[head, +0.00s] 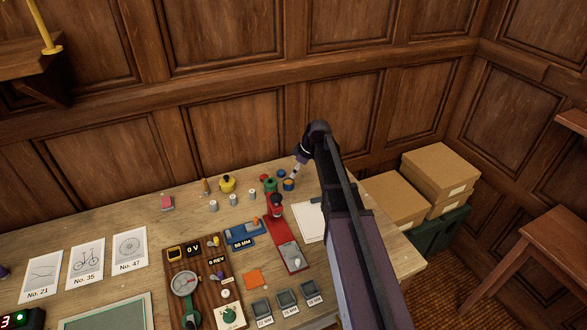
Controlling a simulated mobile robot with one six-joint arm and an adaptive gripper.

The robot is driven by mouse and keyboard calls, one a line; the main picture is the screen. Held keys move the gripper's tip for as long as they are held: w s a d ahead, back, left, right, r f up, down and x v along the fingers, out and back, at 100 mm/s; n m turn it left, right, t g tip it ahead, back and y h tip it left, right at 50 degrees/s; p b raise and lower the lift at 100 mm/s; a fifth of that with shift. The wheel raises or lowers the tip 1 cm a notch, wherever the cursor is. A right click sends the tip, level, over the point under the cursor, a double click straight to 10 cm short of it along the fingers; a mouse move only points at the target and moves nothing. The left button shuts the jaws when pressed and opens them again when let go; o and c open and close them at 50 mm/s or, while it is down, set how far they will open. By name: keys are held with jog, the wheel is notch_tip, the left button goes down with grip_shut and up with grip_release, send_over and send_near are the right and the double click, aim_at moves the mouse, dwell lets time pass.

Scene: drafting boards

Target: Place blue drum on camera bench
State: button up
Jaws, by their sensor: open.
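A small blue drum (289,185) with a tan top stands at the back right of the wooden table. Another small blue piece (281,174) is just behind it to the left. I cannot tell which is the camera bench.
A green drum (269,185) is close on the left, with a yellow drum (227,184) farther left. Grey cylinders (232,199) stand between. White paper (309,222) lies beside my arm. A wooden instrument board (205,265) is in front. Cardboard boxes (440,170) stand right of the table.

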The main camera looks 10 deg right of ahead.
jog(key=shift+p+v, duration=1.5)
jog(key=shift+v, duration=0.5)
jog(key=s+a+m+g+h, duration=0.1)
jog(key=s+m, duration=0.4)
jog(key=s, duration=0.7)
jog(key=s+a+f+m+g+h, duration=0.1)
jog(key=s+m, duration=0.5)
jog(key=s, duration=0.6)
jog(key=shift+a+f+g+h, duration=0.3)
jog(key=shift+a+h, duration=0.3)
jog(key=shift+h, duration=0.3)
jog(key=shift+w, duration=0.1)
